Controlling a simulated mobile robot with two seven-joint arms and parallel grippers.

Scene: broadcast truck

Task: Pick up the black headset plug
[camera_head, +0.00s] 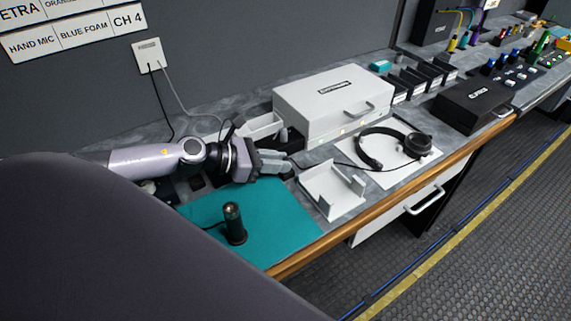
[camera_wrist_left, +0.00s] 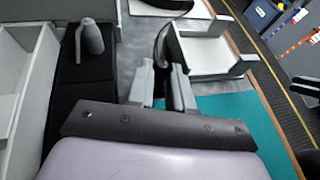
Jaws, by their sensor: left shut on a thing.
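The black headset (camera_head: 375,150) lies on a white sheet (camera_head: 398,174) on the counter, and its thin black cable runs left to my left gripper (camera_head: 283,163). In the left wrist view the gripper (camera_wrist_left: 162,72) is shut on the black headset plug (camera_wrist_left: 163,66), with the cable (camera_wrist_left: 160,43) rising from between the fingertips. The fingers hide most of the plug. The gripper is beside the left end of a white open holder (camera_head: 333,192), which also shows in the left wrist view (camera_wrist_left: 205,57). My right gripper is in neither view.
A teal mat (camera_head: 275,232) with an upright black cylinder (camera_head: 234,224) lies in front of the gripper. A large white case (camera_head: 318,108) stands behind it. A wall plate (camera_head: 149,56) with hanging cables is at the back left. The wooden counter edge (camera_head: 375,213) runs along the front.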

